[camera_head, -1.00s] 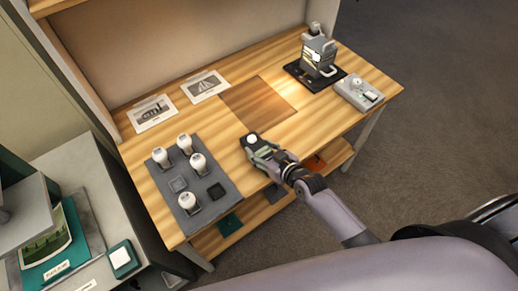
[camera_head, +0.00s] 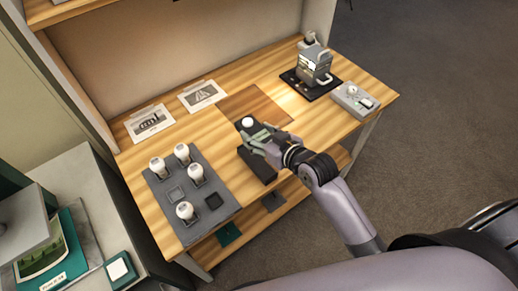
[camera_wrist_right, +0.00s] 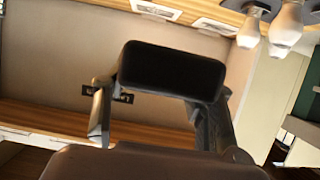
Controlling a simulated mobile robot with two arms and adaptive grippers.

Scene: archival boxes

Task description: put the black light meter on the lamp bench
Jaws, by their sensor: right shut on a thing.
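The black light meter (camera_head: 243,130), with a white dome on top, is in my right gripper (camera_head: 262,139) above the front middle of the wooden lamp bench (camera_head: 299,113). In the right wrist view the dark block of the meter (camera_wrist_right: 172,70) sits between the two fingers of my right gripper (camera_wrist_right: 155,112). The fingers hide part of the meter in the head view. My left gripper is not in view.
A grey tray (camera_head: 169,218) with several white bulbs stands on the left of the bench. Two printed cards (camera_head: 203,95) lie at the back. A grey device on a black base (camera_head: 314,68) and a grey control box (camera_head: 355,101) stand right. A brown square mat (camera_head: 233,103) lies mid-bench.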

